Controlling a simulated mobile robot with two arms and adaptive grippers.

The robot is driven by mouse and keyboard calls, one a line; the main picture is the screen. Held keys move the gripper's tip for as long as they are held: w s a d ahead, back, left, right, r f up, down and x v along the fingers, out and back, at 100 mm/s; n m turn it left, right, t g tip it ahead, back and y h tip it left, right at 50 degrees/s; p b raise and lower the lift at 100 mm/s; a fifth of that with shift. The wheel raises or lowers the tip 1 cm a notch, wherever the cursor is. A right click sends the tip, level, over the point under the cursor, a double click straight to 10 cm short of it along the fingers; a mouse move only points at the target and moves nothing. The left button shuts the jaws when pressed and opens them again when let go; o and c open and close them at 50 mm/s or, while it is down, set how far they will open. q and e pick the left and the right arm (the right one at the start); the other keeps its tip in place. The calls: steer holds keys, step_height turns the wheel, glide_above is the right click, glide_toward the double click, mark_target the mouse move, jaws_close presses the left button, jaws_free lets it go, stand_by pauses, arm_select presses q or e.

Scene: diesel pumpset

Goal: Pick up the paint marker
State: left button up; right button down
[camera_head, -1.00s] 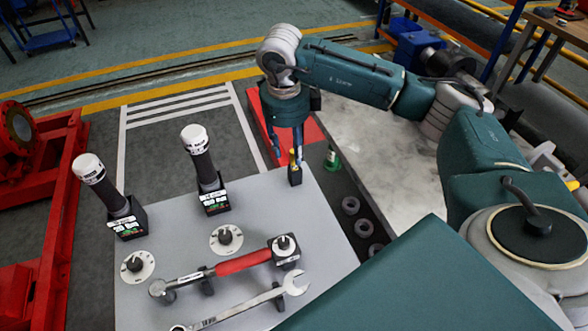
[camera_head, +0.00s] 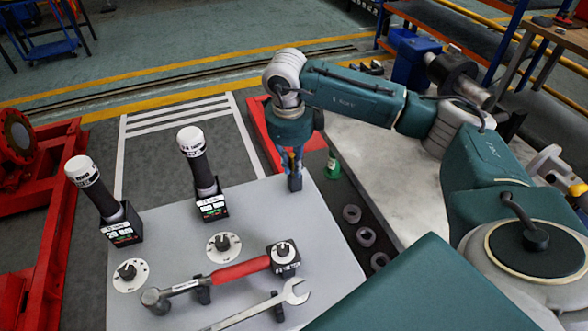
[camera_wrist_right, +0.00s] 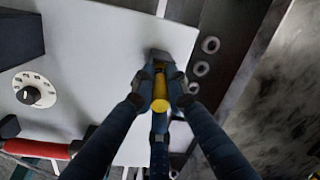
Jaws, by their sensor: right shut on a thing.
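The paint marker (camera_wrist_right: 160,95) shows yellow in the right wrist view, standing upright at a small dark holder (camera_head: 295,183) near the far right corner of the grey board (camera_head: 225,300). My right gripper (camera_head: 292,163) is right above that holder. In the right wrist view its dark fingers (camera_wrist_right: 160,92) are closed around the marker from several sides. In the head view the fingers hide most of the marker. I cannot tell whether its lower end is still inside the holder. My left gripper is not in view.
Two white-capped black handles (camera_head: 200,165) (camera_head: 98,195) stand in black blocks on the board. A green bottle (camera_head: 333,165) and dark rings (camera_head: 365,236) are to the right.

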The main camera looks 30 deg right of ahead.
step_height(320, 180, up, 20)
steer(key=p, duration=1.2)
steer(key=shift+p, duration=0.4)
